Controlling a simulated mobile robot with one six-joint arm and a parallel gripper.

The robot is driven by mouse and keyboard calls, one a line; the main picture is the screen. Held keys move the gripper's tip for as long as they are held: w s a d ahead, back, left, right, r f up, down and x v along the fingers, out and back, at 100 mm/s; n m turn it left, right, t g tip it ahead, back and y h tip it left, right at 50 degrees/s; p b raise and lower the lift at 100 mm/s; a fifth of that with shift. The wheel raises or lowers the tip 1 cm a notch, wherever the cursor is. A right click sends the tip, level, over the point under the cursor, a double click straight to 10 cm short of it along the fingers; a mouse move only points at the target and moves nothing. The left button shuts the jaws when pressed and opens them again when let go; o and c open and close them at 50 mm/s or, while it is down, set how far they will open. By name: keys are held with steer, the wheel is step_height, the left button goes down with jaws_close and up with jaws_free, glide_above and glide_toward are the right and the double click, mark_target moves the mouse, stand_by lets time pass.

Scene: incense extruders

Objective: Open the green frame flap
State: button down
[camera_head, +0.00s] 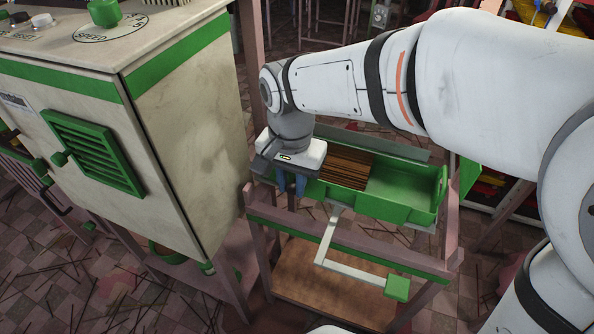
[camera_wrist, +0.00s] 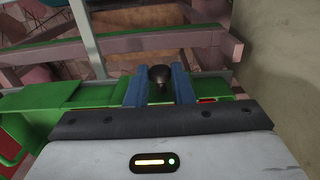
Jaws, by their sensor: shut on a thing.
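A long green trough (camera_head: 400,206) sits on a pinkish wooden stand, with its left end beside my gripper. My gripper (camera_head: 291,186) points down at that left end, its blue fingers partly hidden under its pale housing. In the wrist view my gripper (camera_wrist: 158,82) has its two blue fingers on either side of a dark rounded knob (camera_wrist: 159,75) and is shut on it. Green parts (camera_wrist: 60,98) of the assembly lie just behind the fingers. I cannot tell for certain which green panel is the frame flap or how far it stands open.
A beige cabinet (camera_head: 190,140) with a green louvred vent (camera_head: 95,155) stands close to the left of my gripper. Brown sticks (camera_head: 346,171) lie in the trough. A white bent bar (camera_head: 325,248) with a green pad (camera_head: 397,288) projects in front. Pinkish rails (camera_head: 350,242) surround it.

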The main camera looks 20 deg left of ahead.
steer(key=s+f+t+b, duration=0.4)
steer(key=f+t+b, duration=0.4)
steer(key=t+b, duration=0.6)
steer(key=shift+s+f+t, duration=0.15)
steer(key=shift+s+t, duration=0.1)
steer(key=shift+t, duration=0.85)
steer(key=c, duration=1.3)
jaws_free()
